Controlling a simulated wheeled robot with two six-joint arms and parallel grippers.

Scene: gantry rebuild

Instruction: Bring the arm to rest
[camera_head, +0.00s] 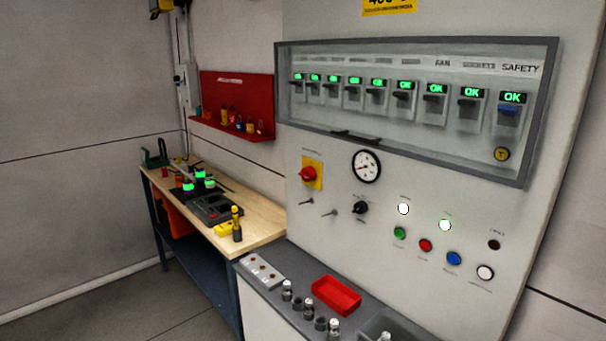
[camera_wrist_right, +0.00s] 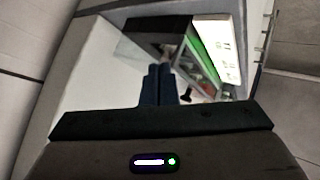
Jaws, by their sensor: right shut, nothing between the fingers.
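My right gripper (camera_wrist_right: 159,84) shows in the right wrist view, its two dark fingers pressed together with nothing between them. Past the fingertips are a pale surface, a dark box-like part and a lit panel with a green band (camera_wrist_right: 203,55). I cannot tell whether the fingers touch anything there. No arm or gripper of mine shows in the head view, and my left gripper is in neither view.
A grey control cabinet (camera_head: 330,222) with a row of switches under a clear cover (camera_head: 420,152) fills the right. A grey ledge before it holds a red tray (camera_head: 336,295) and small fittings. A wooden workbench (camera_head: 262,218) stands left, with open floor beside it.

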